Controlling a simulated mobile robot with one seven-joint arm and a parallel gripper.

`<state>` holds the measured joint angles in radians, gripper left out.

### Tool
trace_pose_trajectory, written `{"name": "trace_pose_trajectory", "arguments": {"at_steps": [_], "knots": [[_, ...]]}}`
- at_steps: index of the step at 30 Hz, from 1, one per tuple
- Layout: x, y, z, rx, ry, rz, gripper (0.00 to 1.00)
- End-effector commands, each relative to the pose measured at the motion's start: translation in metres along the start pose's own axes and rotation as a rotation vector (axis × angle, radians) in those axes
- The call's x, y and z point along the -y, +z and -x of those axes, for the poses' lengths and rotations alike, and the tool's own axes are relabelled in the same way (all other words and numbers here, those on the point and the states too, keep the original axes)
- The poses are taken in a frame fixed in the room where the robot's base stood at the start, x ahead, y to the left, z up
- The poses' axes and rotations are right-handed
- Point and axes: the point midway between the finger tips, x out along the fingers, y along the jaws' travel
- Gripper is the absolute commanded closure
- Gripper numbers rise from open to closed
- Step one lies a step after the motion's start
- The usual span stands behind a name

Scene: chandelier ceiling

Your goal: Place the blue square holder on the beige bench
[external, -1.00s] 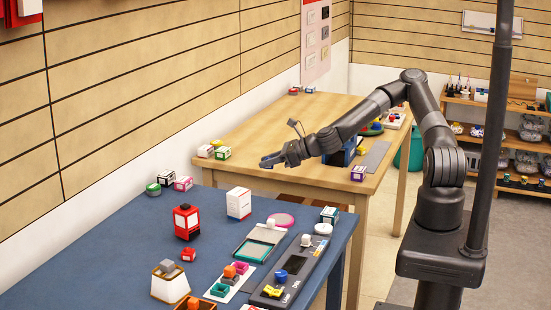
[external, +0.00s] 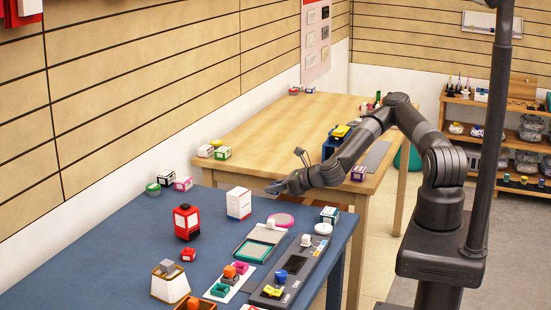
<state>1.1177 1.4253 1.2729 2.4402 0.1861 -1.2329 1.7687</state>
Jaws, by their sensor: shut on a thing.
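My gripper (external: 278,187) is shut on a small bluish thing at its tips, which I take to be the blue square holder (external: 272,190). It is tiny and mostly hidden by the fingers, so its shape is hard to tell. In the external view the gripper hangs near the far right edge of the blue table, by the front edge of the light wooden table, which I take as the beige bench (external: 262,135). Whether it hangs over the gap between them I cannot tell.
A blue stand with a yellow top (external: 335,140) is on the wooden table, behind my forearm. Small boxes (external: 222,153) sit at its left edge. The blue table (external: 120,240) holds a white box (external: 239,203), a pink disc (external: 281,220) and trays. The wooden table's middle is clear.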

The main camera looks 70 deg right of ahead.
Motion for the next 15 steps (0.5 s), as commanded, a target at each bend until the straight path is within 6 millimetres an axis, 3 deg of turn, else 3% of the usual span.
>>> {"name": "trace_pose_trajectory", "arguments": {"at_steps": [5, 15], "knots": [[0.001, 0.022, 0.008, 0.004, -0.001, 0.002, 0.95], [0.001, 0.100, 0.041, 0.004, -0.002, 0.003, 0.95]]}}
